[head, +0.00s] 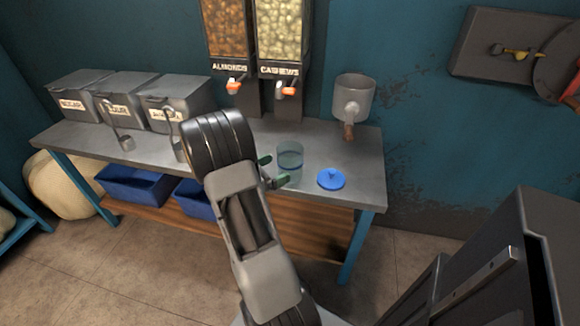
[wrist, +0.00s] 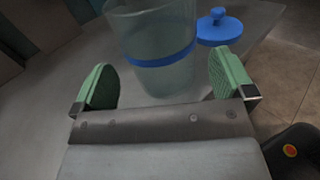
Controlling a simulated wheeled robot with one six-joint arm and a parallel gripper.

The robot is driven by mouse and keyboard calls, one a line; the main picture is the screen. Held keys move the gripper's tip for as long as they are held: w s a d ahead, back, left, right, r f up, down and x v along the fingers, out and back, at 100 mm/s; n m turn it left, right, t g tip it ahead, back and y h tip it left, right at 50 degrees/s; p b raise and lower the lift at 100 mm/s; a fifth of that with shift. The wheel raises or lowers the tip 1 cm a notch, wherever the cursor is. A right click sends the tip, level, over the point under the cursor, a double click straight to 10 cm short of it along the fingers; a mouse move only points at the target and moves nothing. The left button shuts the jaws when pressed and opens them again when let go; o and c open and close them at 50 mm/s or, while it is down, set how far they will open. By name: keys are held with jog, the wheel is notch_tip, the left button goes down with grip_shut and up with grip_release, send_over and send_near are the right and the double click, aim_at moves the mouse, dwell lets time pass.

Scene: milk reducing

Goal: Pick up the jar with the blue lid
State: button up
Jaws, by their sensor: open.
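The clear jar (head: 290,160) stands upright on the grey metal table, and a blue band circles it. Its blue lid (head: 331,179) is off and lies on the table to the jar's right, near the front edge. My gripper (head: 274,171) is open at the jar's left side in the head view. In the wrist view the jar (wrist: 152,50) is upright just beyond my gripper (wrist: 162,85), between the lines of the two green fingers. The lid (wrist: 219,28) shows beyond the right finger. I cannot tell whether a finger touches the jar.
Almond and cashew dispensers (head: 256,40) hang behind the jar. A dark cabinet (head: 490,265) stands at the front right.

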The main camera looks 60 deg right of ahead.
aim_at(288, 162)
jog(key=shift+r+b+x, duration=0.2)
jog(key=shift+b+x, duration=0.25)
jog(key=shift+x, duration=2.25)
jog(key=shift+w, duration=0.1)
jog(key=c, duration=0.7)
